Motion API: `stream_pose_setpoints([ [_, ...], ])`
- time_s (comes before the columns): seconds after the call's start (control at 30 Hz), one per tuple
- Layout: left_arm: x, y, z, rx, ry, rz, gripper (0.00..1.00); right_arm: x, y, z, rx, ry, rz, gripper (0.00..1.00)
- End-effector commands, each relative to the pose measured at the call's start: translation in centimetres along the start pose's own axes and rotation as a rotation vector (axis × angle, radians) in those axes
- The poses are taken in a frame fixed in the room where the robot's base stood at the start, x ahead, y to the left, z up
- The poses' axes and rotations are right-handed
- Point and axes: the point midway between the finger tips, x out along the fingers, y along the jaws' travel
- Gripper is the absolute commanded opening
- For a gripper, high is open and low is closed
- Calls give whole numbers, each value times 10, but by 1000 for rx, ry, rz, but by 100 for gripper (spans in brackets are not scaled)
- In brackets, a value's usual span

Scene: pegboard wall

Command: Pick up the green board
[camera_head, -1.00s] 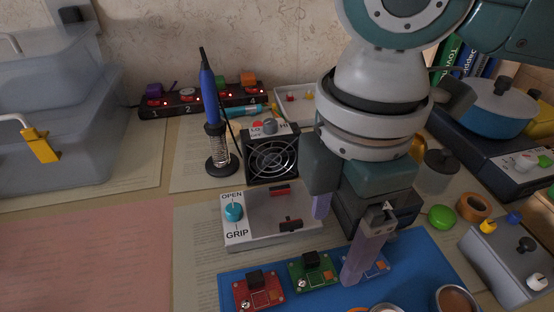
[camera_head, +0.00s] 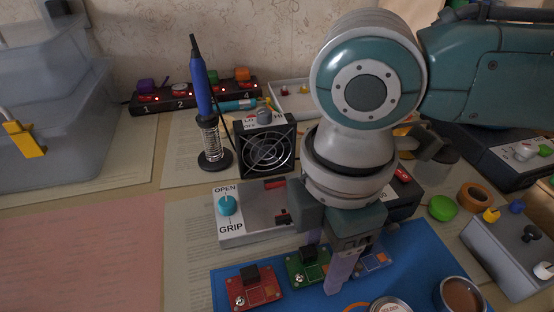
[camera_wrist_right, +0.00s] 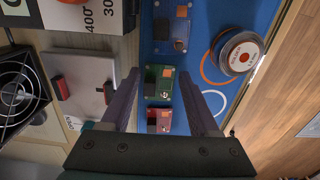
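The green board (camera_head: 294,268) lies on the blue mat (camera_head: 424,262), between a red board (camera_head: 240,293) and a blue board (camera_head: 375,262). It carries a black block on top. My right gripper (camera_head: 325,262) points down over the green board, one finger behind it and one in front at its right. In the right wrist view the open fingers (camera_wrist_right: 160,74) stand on either side of the green board (camera_wrist_right: 164,87), with a gap to each. I cannot tell the exact height above it. My left gripper is not in view.
A grey vise-like box (camera_head: 247,228) marked OPEN and GRIP stands behind the boards. A black fan (camera_head: 265,152) and a soldering iron in its stand (camera_head: 214,160) are farther back.

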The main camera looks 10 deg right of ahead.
Motion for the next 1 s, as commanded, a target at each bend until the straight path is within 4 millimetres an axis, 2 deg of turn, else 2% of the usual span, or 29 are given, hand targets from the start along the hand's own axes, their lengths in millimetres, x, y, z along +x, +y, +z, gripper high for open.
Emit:
stream_pose_setpoints([
  [0.07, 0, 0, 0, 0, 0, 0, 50, 0, 0, 0, 0, 0, 0, 51],
  [0.5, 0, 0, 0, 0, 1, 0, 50, 0, 0, 0, 0, 0, 0, 2],
  [0.83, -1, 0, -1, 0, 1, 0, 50, -2, 0, 0, 0, 0, 0, 0],
  [1.0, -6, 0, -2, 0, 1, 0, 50, -16, 0, 0, 0, 1, 0, 0],
])
